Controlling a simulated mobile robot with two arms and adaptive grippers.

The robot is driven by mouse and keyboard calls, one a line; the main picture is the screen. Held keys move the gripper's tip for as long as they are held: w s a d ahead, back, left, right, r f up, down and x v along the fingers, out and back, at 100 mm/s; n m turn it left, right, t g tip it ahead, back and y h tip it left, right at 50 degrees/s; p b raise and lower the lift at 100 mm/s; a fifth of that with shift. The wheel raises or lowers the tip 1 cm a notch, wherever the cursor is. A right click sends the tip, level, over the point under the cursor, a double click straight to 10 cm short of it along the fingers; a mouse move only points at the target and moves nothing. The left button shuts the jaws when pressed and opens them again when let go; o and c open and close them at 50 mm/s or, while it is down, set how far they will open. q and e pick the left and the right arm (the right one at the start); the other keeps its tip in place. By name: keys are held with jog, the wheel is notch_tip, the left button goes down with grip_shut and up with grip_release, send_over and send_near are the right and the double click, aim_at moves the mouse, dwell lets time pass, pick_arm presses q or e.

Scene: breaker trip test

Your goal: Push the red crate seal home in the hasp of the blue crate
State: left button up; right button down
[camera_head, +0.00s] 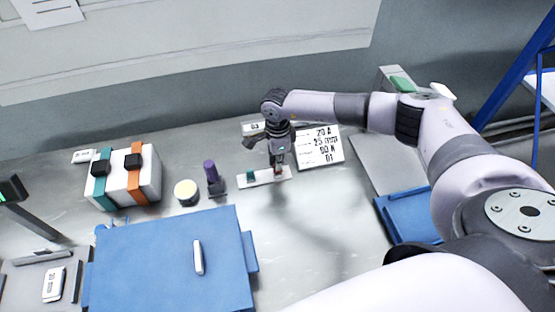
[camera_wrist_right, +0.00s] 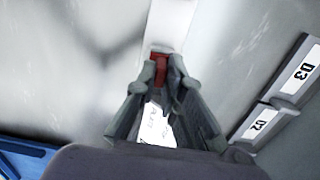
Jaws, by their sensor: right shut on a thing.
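My right gripper (camera_head: 278,168) points down over a white strip (camera_head: 264,178) on the bench. It is shut on the red crate seal (camera_wrist_right: 160,65), which shows between its fingertips (camera_wrist_right: 161,76) in the right wrist view. In the head view the seal is a small red spot (camera_head: 278,170), mostly covered by the fingers. I cannot tell whether the seal still touches the strip. The large blue crate (camera_head: 150,262) is at the lower left, with a pale bar (camera_head: 198,257) on top. I cannot make out its hasp. My left gripper is not in view.
A teal piece (camera_head: 250,176) stands on the strip's left end. Left of it are a purple-topped post (camera_head: 211,175), a round cream item (camera_head: 186,191) and a white box with straps (camera_head: 150,185). A printed card (camera_head: 320,147) lies right. Bench below the strip is clear.

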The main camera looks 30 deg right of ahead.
jog(key=shift+w+f, duration=0.1)
jog(key=shift+f, duration=0.25)
jog(key=shift+f+b, duration=0.3)
jog(key=shift+b, duration=0.1)
jog(key=c, duration=1.7)
grip_release()
jog(key=shift+r, duration=0.1)
